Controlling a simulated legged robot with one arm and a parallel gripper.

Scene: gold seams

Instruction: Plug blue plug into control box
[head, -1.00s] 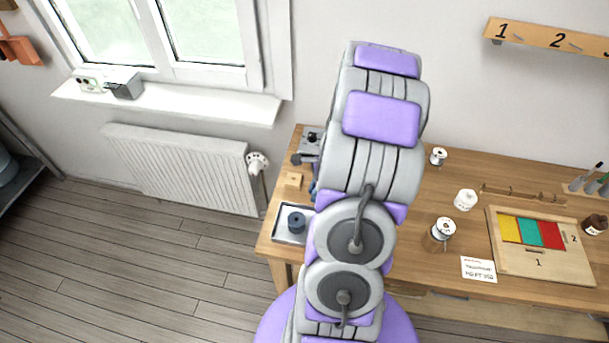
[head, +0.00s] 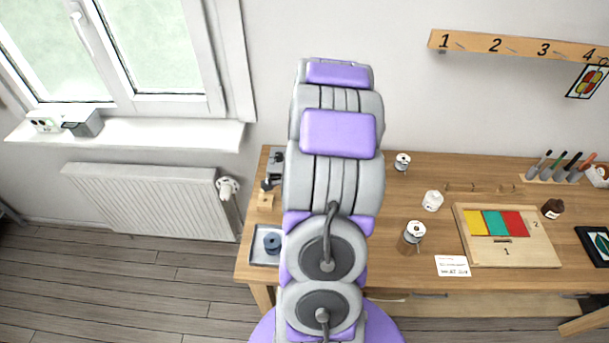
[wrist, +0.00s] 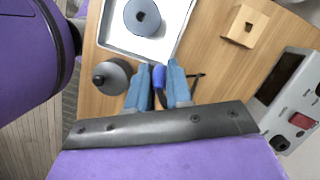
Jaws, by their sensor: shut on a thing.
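In the wrist view my gripper (wrist: 159,88) is shut on the blue plug (wrist: 158,76), whose rounded blue body shows between the two blue-grey fingers. The plug is above the wooden table. A grey box with a dark screen and a red switch (wrist: 301,120), which looks like the control box, stands at the right edge, partly cut off. The plug is apart from it. In the head view my arm hides the gripper and the plug.
A white tray (wrist: 112,42) holds a dark blue round part (wrist: 142,17). In the head view, spools, a white jar (head: 432,201) and a coloured board (head: 508,251) occupy the table's right.

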